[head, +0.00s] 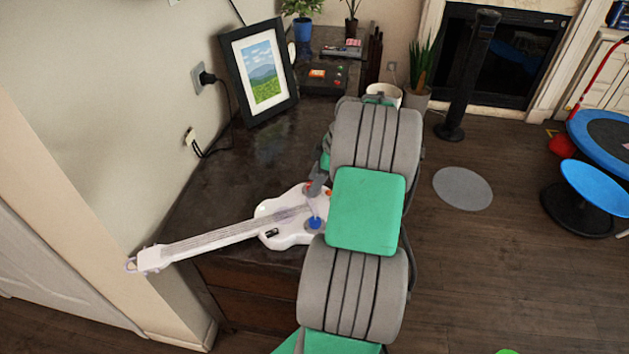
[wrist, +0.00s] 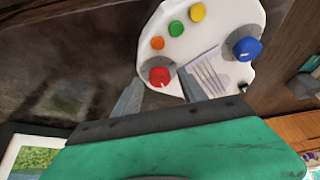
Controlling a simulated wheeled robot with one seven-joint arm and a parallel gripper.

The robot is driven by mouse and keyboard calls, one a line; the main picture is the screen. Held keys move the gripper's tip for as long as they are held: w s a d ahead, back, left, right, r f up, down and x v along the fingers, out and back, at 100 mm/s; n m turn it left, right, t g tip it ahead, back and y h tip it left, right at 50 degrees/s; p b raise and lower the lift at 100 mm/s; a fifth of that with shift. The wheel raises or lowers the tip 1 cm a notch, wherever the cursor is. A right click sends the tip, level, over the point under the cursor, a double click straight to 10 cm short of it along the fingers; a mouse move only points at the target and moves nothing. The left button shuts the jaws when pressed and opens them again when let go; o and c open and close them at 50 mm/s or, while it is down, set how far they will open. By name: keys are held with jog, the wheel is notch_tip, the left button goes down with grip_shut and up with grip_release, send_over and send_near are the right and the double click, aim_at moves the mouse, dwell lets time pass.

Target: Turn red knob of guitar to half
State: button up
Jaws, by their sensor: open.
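The white guitar (head: 290,215) lies on the dark dresser top, its neck pointing left past the edge. In the wrist view its body shows a red knob (wrist: 160,76) on a grey round base, with a pale mark on its face. My gripper (wrist: 160,82) is open, one finger on either side of the red knob. I cannot tell whether the fingers touch it. In the head view my gripper (head: 318,186) is over the guitar body, and my arm hides part of the body's right side.
Orange (wrist: 157,43), green (wrist: 176,28) and yellow (wrist: 198,12) buttons and a blue knob (wrist: 246,47) are on the guitar too. A framed picture (head: 262,75) stands behind it, near a cable and outlets. The dresser top (head: 235,165) between them is clear.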

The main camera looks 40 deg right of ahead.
jog(key=shift+c, duration=0.2)
grip_shut()
dwell(0.3)
jog(key=shift+m, duration=0.3)
